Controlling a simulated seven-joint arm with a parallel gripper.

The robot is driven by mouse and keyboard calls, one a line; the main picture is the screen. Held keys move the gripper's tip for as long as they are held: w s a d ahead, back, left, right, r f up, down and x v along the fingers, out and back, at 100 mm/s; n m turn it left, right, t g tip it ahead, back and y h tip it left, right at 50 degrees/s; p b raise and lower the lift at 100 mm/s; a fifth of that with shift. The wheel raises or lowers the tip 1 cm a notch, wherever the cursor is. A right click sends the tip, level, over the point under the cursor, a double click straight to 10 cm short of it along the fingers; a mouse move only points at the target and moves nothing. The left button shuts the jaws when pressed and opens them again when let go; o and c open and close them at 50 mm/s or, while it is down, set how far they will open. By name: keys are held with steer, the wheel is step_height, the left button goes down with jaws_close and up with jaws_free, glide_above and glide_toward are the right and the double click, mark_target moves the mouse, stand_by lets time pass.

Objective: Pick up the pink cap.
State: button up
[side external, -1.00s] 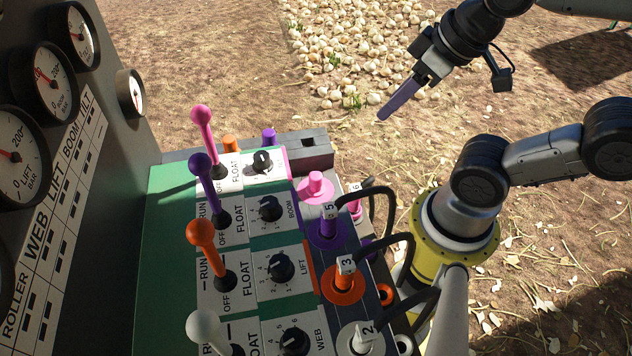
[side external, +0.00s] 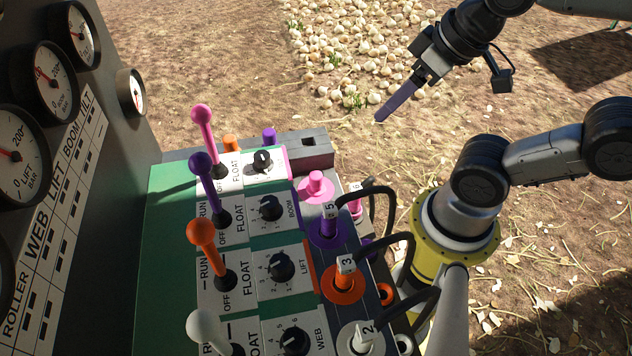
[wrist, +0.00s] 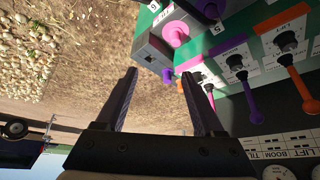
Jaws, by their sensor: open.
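The pink cap (side external: 316,186) sits upright on a pink ring at the far end of the row of coloured fittings along the panel's right edge. It also shows in the wrist view (wrist: 176,33), near the top, ahead of the fingers. My gripper (side external: 381,118) is in the air up and to the right of the cap, apart from it. In the wrist view, my gripper (wrist: 160,73) has its two dark fingers wide apart with nothing between them.
Pink, purple, orange and white levers (side external: 202,115) rise from the control panel, left of the cap. Hoses (side external: 388,205) loop beside the numbered fittings. Orange and purple caps (side external: 269,136) stand at the panel's far edge. Onions (side external: 350,50) lie on open ground behind.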

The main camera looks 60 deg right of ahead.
steer(key=m, duration=0.1)
steer(key=m+g, duration=0.6)
steer(key=m, duration=0.6)
glide_above(316, 174)
step_height(316, 174, down, 9)
steer(key=f, duration=0.8)
steer(key=shift+s+d, duration=0.2)
steer(key=shift+s, duration=0.1)
steer(key=shift+w+a+f, duration=0.1)
steer(key=shift+w+f, duration=0.05)
steer(key=shift+f, duration=1.3)
steer(key=shift+w+a+f, duration=0.1)
steer(key=shift+w+f, duration=0.05)
steer(key=shift+f, duration=1.25)
jaws_close()
steer(key=shift+r, duration=0.15)
